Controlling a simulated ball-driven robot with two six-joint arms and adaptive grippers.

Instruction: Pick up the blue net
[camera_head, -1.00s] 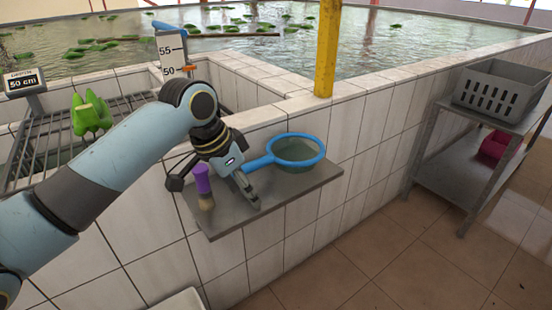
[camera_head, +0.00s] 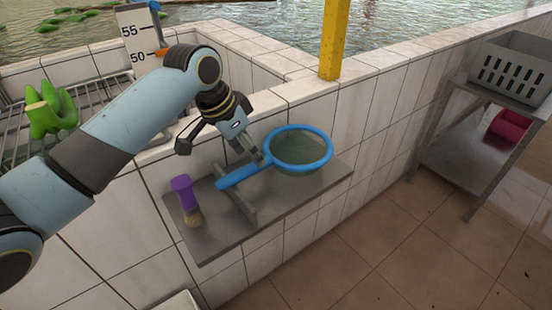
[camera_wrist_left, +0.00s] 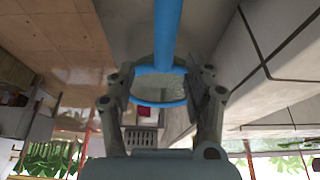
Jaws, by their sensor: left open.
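The blue net (camera_head: 314,168) lies on a grey shelf (camera_head: 290,197) fixed to the tiled wall. Its round hoop is at the right and its handle (camera_head: 238,178) points left across a low grey upright plate (camera_head: 238,205). My left gripper (camera_head: 220,154) is open and empty, just above and behind the handle, with its fingers spread. In the left wrist view the net handle (camera_wrist_left: 168,30) runs down from the top edge toward the space between the open fingers of my left gripper (camera_wrist_left: 162,82), with the hoop beyond. I cannot tell whether they touch. My right gripper is not in view.
A purple-handled brush (camera_head: 186,200) stands on the shelf left of the handle. A yellow post (camera_head: 333,40) rises from the wall behind. A green object (camera_head: 50,112) sits on a rack at left. A grey crate (camera_head: 512,72) is on a side table at right.

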